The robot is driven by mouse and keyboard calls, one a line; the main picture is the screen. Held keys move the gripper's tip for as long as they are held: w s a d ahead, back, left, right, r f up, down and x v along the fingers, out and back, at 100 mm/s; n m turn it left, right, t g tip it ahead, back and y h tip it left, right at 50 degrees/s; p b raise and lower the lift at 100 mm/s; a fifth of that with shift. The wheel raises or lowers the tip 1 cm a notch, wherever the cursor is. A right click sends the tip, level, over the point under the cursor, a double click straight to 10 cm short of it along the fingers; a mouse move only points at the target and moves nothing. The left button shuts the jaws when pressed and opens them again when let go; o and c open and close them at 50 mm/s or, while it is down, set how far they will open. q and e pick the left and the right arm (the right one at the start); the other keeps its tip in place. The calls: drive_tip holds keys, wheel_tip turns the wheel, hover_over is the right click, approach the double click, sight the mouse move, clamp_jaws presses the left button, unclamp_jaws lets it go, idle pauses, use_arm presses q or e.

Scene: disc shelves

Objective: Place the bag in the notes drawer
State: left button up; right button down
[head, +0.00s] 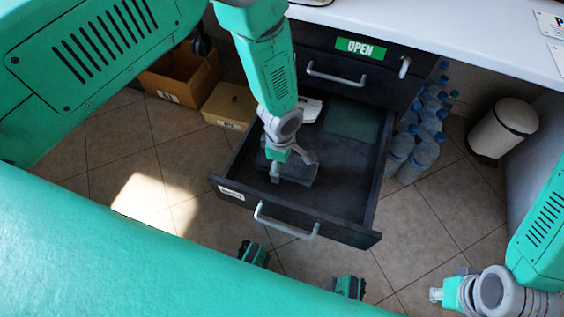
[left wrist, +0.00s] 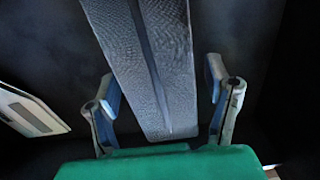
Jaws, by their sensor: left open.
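The notes drawer (head: 345,195) is pulled out, with a label too small to read on its front. A dark grey bag (head: 298,171) lies inside it, partly hidden under my left gripper (head: 289,172). In the left wrist view the bag (left wrist: 150,55) shows as a long textured grey shape with a dark seam, resting on the dark drawer floor. My left gripper (left wrist: 163,95) is open, with one finger on each side of the bag and gaps showing between. My right gripper (head: 437,294) is low at the right, away from the drawer; its fingers are too small to judge.
A white item (head: 309,109) and a flat greenish item (head: 353,119) lie at the drawer's back. A closed drawer with an OPEN sign (head: 360,48) is above. Cardboard boxes (head: 232,105) stand left; bottles (head: 420,155) and a white bin (head: 503,128) stand right.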

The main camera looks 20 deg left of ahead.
use_arm(q)
wheel_tip(320, 180, up, 12)
drive_tip(key=p, duration=0.5)
drive_tip(key=shift+r, duration=0.1)
